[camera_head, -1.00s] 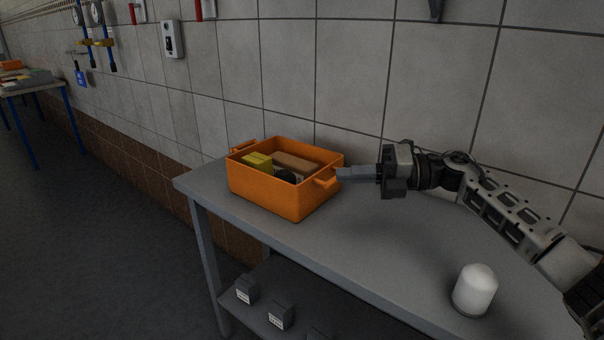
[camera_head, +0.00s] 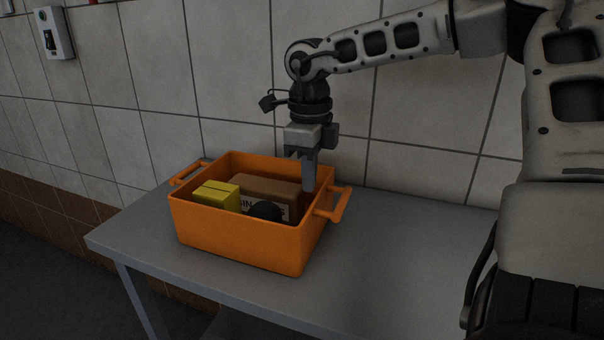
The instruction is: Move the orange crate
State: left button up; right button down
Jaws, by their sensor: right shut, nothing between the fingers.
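The orange crate (camera_head: 240,240) stands upright on the grey table, near its left end. It has a handle on its left side and a handle (camera_head: 334,205) on its right side. Inside it are a yellow block (camera_head: 216,195), a brown box (camera_head: 268,190) with lettering and a dark round thing (camera_head: 265,211). My right gripper (camera_head: 308,188) points down at the crate's right end, its fingertips inside the rim, beside the brown box and left of the right handle. It is shut and empty. I cannot tell whether it touches the wall of the crate. My left gripper is not in view.
The grey table (camera_head: 400,270) is bare to the right of the crate. A tiled wall (camera_head: 430,120) stands close behind the table. A white wall box (camera_head: 53,33) hangs at the upper left. The table's left edge is close to the crate.

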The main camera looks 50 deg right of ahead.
notch_tip(320, 180, down, 7)
jog(key=shift+f, duration=0.1)
dwell(0.4)
